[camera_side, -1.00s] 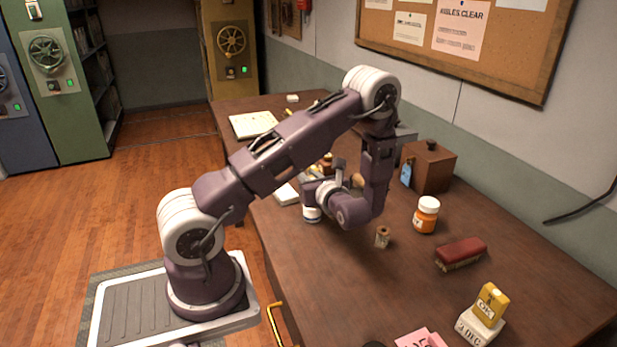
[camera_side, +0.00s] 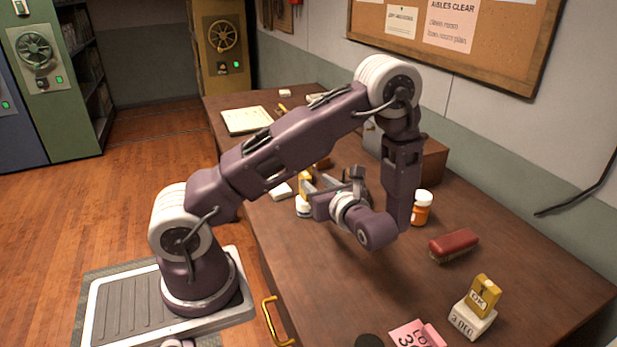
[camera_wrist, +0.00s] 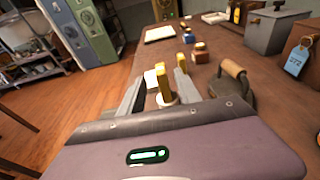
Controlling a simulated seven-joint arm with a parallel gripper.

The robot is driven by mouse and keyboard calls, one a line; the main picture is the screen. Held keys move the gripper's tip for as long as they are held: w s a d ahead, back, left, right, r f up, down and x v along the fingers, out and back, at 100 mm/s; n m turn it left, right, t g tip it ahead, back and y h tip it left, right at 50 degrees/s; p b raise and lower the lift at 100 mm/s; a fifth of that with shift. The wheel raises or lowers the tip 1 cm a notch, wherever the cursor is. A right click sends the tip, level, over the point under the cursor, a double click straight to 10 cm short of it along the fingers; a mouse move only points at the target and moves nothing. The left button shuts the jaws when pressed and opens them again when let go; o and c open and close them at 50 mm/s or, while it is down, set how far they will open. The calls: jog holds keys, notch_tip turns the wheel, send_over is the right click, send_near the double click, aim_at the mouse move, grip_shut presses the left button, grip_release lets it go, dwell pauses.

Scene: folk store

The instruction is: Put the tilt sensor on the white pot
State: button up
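A slim yellow block (camera_wrist: 162,82), which looks like the tilt sensor, stands upright on the round white pot (camera_wrist: 166,99). The side view shows the yellow block (camera_side: 305,183) over the white pot (camera_side: 303,208) too, partly behind the gripper. My gripper (camera_side: 318,190) points left along the table. Its two fingers (camera_wrist: 160,88) stand apart on either side of the yellow block, with what looks like a gap at each side. I cannot tell if a finger touches the block. The pot's lower part is hidden in the wrist view.
A flat iron (camera_wrist: 232,84) with a wooden handle stands right of the gripper. An orange jar (camera_side: 421,208), a red brush (camera_side: 453,245) and a yellow "OK" piece (camera_side: 484,292) on a white block (camera_side: 472,320) are to the right.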

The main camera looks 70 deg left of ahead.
jog(key=s+d+r+n+g+h, duration=0.2)
jog(key=s+d+r+n+h, duration=0.65)
jog(key=s+n, duration=0.25)
jog(key=s+d+r+n+t+h, duration=0.1)
jog(key=d+r+n+t+h, duration=0.2)
jog(key=d, duration=0.4)
jog(key=s+d+r+n+t+h, duration=0.2)
jog(key=d+r+n+t+h, duration=0.2)
jog(key=d, duration=0.2)
jog(key=shift+s+d+r+t, duration=0.15)
jog(key=shift+d+r+t, duration=0.15)
jog(key=shift+d, duration=0.1)
